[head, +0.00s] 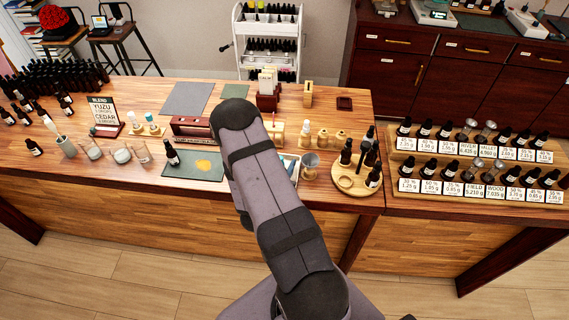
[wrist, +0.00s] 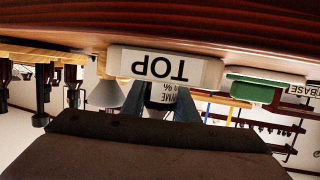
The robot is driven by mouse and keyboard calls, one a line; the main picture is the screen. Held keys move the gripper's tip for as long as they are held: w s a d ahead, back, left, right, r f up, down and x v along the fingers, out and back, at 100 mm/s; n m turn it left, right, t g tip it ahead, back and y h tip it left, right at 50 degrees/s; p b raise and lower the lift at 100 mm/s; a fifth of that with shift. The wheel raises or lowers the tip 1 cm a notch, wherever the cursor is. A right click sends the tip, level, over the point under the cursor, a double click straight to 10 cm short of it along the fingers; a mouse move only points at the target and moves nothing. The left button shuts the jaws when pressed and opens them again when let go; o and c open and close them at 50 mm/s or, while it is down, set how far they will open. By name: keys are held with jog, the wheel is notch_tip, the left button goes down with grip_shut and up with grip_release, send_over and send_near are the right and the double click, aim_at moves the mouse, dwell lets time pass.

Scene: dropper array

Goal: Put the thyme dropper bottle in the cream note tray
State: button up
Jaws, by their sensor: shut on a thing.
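In the wrist view, which shows the scene upside down, my gripper (wrist: 161,103) is shut on a dark bottle with a white label (wrist: 163,94) that reads partly as thyme. The fingers cover the sides of the bottle. A cream tray marked TOP (wrist: 208,76) lies just beyond the fingers, very near the bottle; I cannot tell whether they touch. In the head view my arm hides the gripper, the held bottle and the cream tray.
A green tray (wrist: 252,91) sits beside the cream one, with a BASE label (wrist: 303,90) farther along. In the head view, a round wooden tray (head: 344,190) with dark bottles stands right of my arm. A dark green mat (head: 180,172) lies to the left.

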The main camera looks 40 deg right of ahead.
jog(key=shift+f, duration=0.2)
jog(key=o, duration=0.8)
jog(key=shift+r, duration=0.1)
jog(key=shift+s+a+r+b, duration=0.1)
jog(key=shift+s+a+b, duration=0.2)
jog(key=shift+a, duration=0.2)
jog(key=b+v, duration=0.2)
jog(key=v, duration=0.7)
jog(key=shift+r+b, duration=0.1)
jog(key=shift+b, duration=0.3)
jog(key=shift+v, duration=0.95)
